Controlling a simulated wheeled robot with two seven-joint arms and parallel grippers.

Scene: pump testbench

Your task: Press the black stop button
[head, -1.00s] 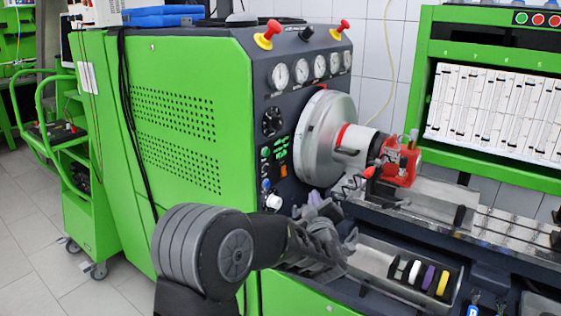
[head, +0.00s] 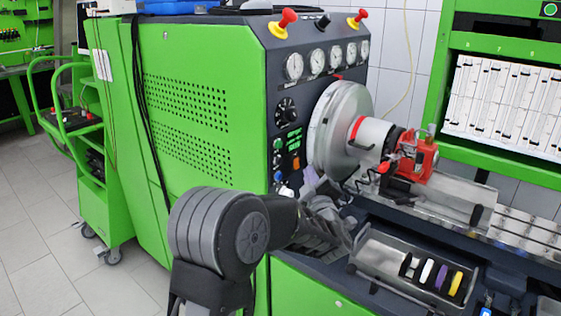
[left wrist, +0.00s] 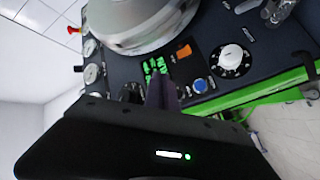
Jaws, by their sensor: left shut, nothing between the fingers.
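The control panel is the dark end face of the green machine (head: 195,110). In the head view a column of small buttons sits left of a green display (head: 293,138). A dark button (head: 277,160) there lies between a green one and a blue one (head: 278,176); it is too small to read. My left gripper (head: 309,182) is shut and empty in front of the lower panel. In the left wrist view its purplish fingers (left wrist: 161,88) overlap the panel between the green display and the blue button (left wrist: 200,86). The fingers partly hide the dark button area; contact cannot be told.
A large metal chuck (head: 340,128) and red fixture (head: 415,160) stand right of the panel. An orange switch (left wrist: 183,50) and white knob (left wrist: 232,57) are near the fingers. A metal tray (head: 390,262) with coloured discs lies below. Red mushroom knobs (head: 283,22) stand on top.

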